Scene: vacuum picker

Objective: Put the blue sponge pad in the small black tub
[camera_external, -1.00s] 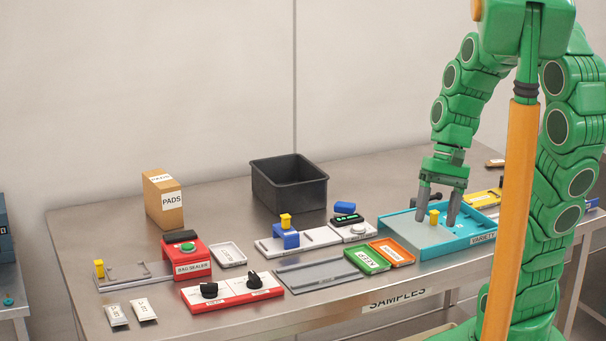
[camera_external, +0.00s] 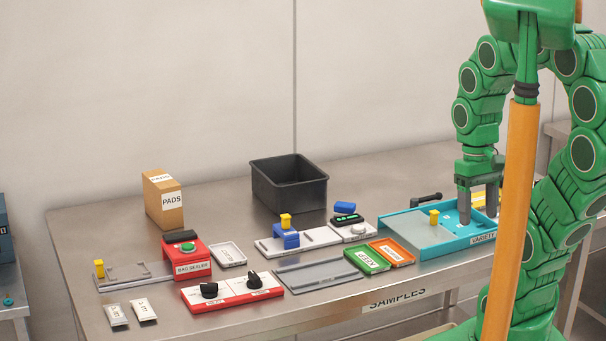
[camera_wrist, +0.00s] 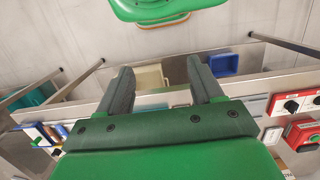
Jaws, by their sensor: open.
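A small blue block (camera_external: 344,208), which looks like the sponge pad, sits at the back of a white device with a dark green-lit display. The black tub (camera_external: 289,182) stands open at the back middle of the table; its inside floor is hidden. My gripper (camera_external: 477,213) is at the right, fingers down and apart, over the right part of the blue VARIETY tray (camera_external: 440,250). I see nothing between the fingers. In the wrist view my gripper (camera_wrist: 159,66) also shows spread fingers with a gap between them.
A PADS box (camera_external: 164,202), red bag sealer (camera_external: 190,258), red knob panel (camera_external: 232,292), grey tray (camera_external: 318,273), and green (camera_external: 367,260) and orange (camera_external: 392,252) trays crowd the table. A black lever (camera_external: 426,198) stands behind the VARIETY tray.

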